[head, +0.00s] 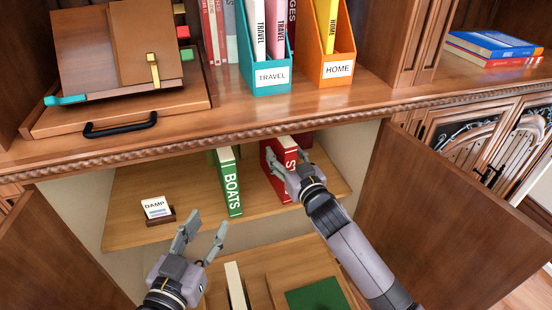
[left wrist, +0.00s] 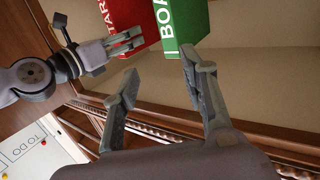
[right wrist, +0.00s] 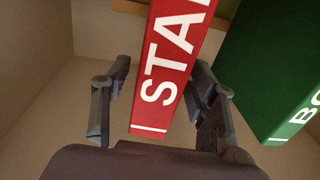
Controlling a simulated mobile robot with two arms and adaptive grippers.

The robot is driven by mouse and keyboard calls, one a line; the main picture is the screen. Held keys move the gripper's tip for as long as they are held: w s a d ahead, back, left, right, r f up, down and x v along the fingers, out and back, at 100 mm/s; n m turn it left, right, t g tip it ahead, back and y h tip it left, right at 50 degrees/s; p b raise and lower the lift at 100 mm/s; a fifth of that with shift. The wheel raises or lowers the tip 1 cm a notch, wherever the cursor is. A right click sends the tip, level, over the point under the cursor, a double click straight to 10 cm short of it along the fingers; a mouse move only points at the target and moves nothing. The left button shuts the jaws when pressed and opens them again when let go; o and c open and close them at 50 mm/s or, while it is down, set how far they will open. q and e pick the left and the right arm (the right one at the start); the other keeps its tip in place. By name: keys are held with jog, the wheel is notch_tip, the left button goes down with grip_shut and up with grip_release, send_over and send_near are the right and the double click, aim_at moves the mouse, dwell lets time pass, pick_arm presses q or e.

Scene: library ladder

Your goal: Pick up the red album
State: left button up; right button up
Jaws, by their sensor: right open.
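The red album (head: 283,172) stands upright on the cupboard's upper shelf, its spine lettered in white. My right gripper (head: 284,165) is open at it; in the right wrist view the red spine (right wrist: 170,70) lies between the two spread fingers (right wrist: 158,110), with no clear grip on it. The red album also shows in the left wrist view (left wrist: 122,22), partly hidden by the right gripper (left wrist: 115,45). My left gripper (head: 205,236) is open and empty, in front of and below the shelf, left of the red album.
A green BOATS album (head: 230,185) stands to the left of the red one, with a gap between. A DAMP card in a holder (head: 157,209) sits further left. The open cupboard door (head: 450,200) is at right. The counter's front edge (head: 220,136) overhangs the shelf.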

jog(key=x, duration=0.1)
jog(key=b+x, duration=0.1)
jog(key=x, duration=0.2)
jog(key=shift+w+f+b, duration=0.3)
jog(key=shift+f+b, duration=0.1)
pick_arm(q)
notch_tip(320, 180, up, 9)
jog(key=s+d+t+h, duration=0.1)
jog(key=t+h, duration=0.1)
jog(key=t, duration=0.3)
jog(key=shift+f, duration=0.15)
pick_arm(e)
jog(key=shift+c, duration=0.3)
grip_shut()
jog(key=shift+r, duration=0.2)
